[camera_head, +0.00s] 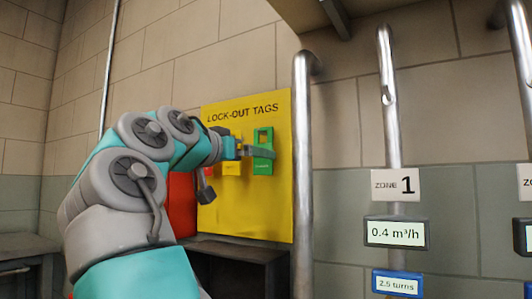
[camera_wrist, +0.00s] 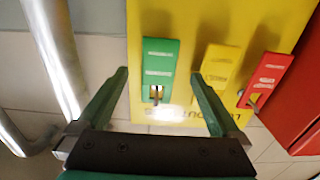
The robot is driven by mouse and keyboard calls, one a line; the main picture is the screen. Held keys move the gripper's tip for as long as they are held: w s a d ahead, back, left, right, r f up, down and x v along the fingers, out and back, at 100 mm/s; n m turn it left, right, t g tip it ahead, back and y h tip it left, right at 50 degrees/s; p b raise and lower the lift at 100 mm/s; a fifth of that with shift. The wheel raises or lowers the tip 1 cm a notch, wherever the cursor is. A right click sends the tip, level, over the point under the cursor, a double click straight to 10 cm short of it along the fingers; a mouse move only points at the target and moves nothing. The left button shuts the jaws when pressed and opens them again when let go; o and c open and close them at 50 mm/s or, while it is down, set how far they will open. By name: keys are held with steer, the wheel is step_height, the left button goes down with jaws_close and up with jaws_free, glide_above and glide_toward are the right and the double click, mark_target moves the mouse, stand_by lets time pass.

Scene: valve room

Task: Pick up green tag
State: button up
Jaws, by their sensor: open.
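The green tag (camera_head: 263,166) hangs on the yellow lock-out board (camera_head: 270,205), to the right of a yellow tag (camera_head: 232,168). In the wrist view the green tag (camera_wrist: 160,60) appears between and just beyond my gripper's (camera_wrist: 159,76) two spread fingers, with a hook or peg showing in its slot. I see no contact between the fingers and the tag. My gripper (camera_head: 260,152) is open and empty in front of the tag. The yellow tag (camera_wrist: 218,68) and a red tag (camera_wrist: 266,80) hang to its right in the wrist view.
A vertical metal pipe (camera_head: 303,170) stands close to the board's right edge; it also shows in the wrist view (camera_wrist: 55,50). A red object (camera_head: 183,205) is behind my arm, and a dark bench (camera_head: 235,252) lies below the board. Zone 1 signs (camera_head: 396,185) are at right.

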steer(key=p+x, duration=0.1)
steer(key=x, duration=0.4)
steer(key=shift+w+d+p, duration=0.25)
steer(key=shift+p, duration=0.1)
steer(key=c, duration=1.4)
steer(key=shift+r, duration=0.1)
